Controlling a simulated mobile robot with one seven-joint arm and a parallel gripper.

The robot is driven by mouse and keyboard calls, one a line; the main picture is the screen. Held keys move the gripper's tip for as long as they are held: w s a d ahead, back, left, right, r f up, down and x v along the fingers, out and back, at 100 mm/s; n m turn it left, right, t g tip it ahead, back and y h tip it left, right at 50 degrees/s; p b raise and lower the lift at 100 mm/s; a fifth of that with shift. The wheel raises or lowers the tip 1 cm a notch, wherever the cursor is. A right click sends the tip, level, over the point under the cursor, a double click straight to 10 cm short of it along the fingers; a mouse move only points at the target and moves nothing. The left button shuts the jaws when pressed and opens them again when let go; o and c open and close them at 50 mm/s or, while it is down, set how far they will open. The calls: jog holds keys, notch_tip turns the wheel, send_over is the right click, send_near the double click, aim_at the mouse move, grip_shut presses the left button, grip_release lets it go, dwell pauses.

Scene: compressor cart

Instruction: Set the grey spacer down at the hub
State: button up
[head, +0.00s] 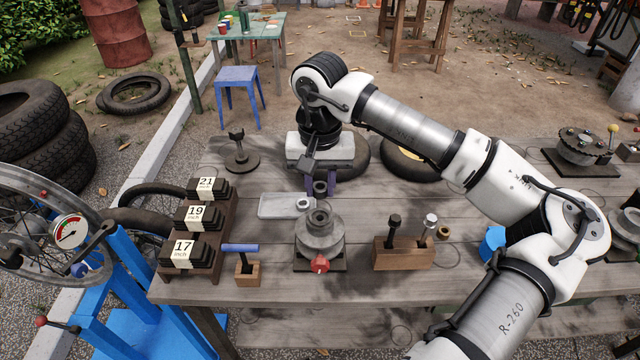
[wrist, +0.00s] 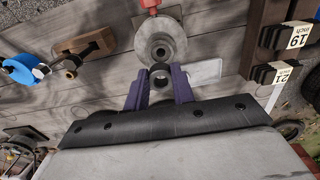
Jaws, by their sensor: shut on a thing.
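My gripper (head: 320,184) has purple fingers shut on the grey spacer (head: 320,189), a small dark grey ring. It is behind the hub (head: 319,236) in the head view, on its far side, and looks apart from it. The hub is a stepped round grey metal piece with a central bore and a red knob in front. In the wrist view the spacer (wrist: 160,77) is between the fingertips, its hole visible, and the hub (wrist: 160,45) lies just beyond it. The exact height of the spacer above the table is hard to tell.
A shallow light tray (head: 272,207) with a pale ring (head: 303,203) lies just left of the hub. A wooden block (head: 404,254) with two upright pegs stands to the right. A blue-handled tool (head: 242,249) in a block and a labelled rack (head: 202,232) stand left.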

jog(key=shift+f+b, duration=2.5)
jog(key=shift+f, duration=0.2)
jog(key=shift+b, duration=0.85)
jog(key=shift+f+b, duration=0.75)
jog(key=o, duration=1.1)
jog(key=shift+c, duration=0.2)
jog(key=shift+o, duration=0.4)
jog(key=o, duration=0.3)
